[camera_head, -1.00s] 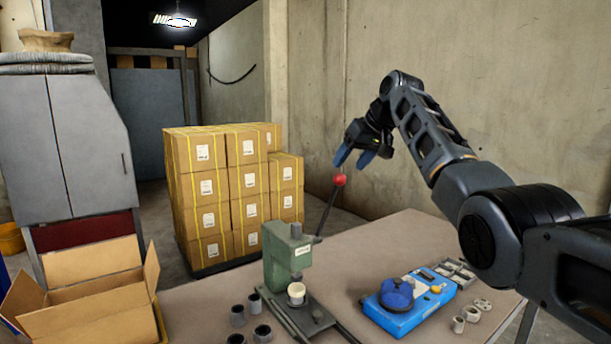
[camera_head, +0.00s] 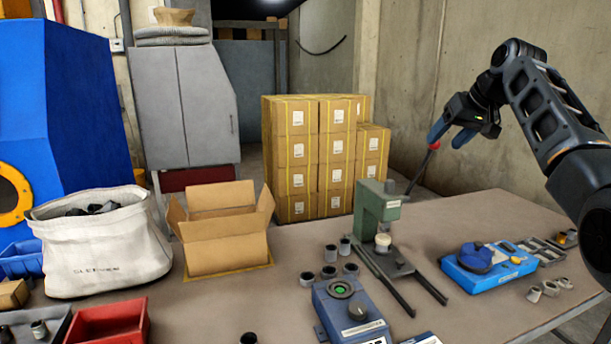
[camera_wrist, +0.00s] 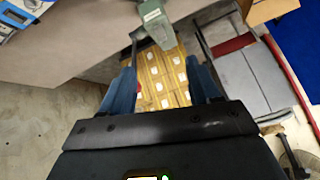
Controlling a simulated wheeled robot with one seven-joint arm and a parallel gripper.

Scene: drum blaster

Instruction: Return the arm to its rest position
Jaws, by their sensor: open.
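My gripper (camera_head: 450,134) is at the upper right in the head view, raised above the table (camera_head: 460,215). Its blue fingers are apart and hang beside the red knob (camera_head: 434,145) on the lever of the green press (camera_head: 378,208). I cannot tell from this view whether they touch the knob. In the wrist view my gripper (camera_wrist: 163,88) shows two spread blue fingers, with the press (camera_wrist: 155,22) ahead of them. The red knob is mostly hidden behind the left finger there. A pale cylindrical part (camera_head: 383,241) sits on the press.
A blue device (camera_head: 488,268) and small rings (camera_head: 548,288) lie right of the press. A blue-grey control box (camera_head: 350,312), dark cups, an open carton (camera_head: 225,250) and a white sack (camera_head: 100,255) are to the left. Stacked boxes (camera_head: 318,150) stand behind the table.

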